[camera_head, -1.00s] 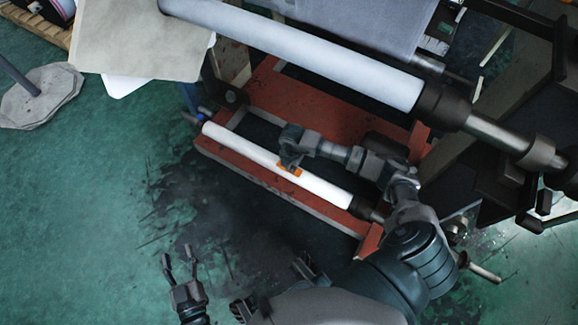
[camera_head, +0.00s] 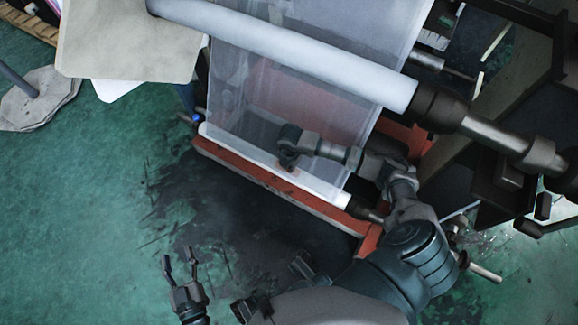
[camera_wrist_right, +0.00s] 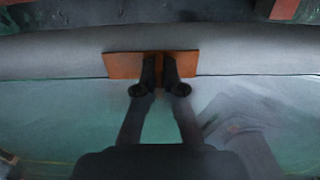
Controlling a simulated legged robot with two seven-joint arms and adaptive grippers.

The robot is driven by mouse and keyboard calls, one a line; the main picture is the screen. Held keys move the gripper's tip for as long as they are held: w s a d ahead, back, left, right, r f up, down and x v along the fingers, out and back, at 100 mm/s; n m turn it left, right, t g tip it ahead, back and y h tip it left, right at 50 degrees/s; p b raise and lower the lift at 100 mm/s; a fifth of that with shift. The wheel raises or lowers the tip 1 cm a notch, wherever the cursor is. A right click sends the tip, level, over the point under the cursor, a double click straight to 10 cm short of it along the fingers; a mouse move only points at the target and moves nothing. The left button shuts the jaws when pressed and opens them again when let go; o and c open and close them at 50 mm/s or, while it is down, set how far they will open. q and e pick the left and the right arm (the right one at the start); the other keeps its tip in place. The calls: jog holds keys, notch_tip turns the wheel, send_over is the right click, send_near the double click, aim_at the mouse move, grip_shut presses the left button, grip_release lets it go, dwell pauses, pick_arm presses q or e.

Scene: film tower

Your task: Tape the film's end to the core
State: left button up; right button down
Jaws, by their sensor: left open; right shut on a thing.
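A sheet of translucent film (camera_head: 262,98) hangs from the long upper roller (camera_head: 300,52) down to the white core (camera_head: 341,199) in the red frame. The core's right end shows bare; much of the rest is seen under or beside the film. My right gripper (camera_head: 287,163) is at the middle of the core. In the right wrist view my right gripper (camera_wrist_right: 160,68) is shut on an orange strip of tape (camera_wrist_right: 124,65), which lies along the roll's pale surface. Whether the tape sticks to it cannot be told. My left gripper (camera_head: 179,264) is open and empty above the floor.
The red frame (camera_head: 235,164) surrounds the core. Dark machine parts (camera_head: 510,155) stand at the right. A beige board (camera_head: 130,42) is at the upper left, with a grey weighted base (camera_head: 38,98) below it.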

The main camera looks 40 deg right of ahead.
jog(key=shift+s+a+f, duration=0.1)
jog(key=shift+a, duration=0.15)
jog(key=c, duration=1.2)
grip_release()
pick_arm(q)
jog(key=shift+a+f, duration=0.1)
jog(key=shift+a, duration=0.15)
pick_arm(e)
jog(key=shift+d, duration=0.15)
notch_tip(320, 180, up, 12)
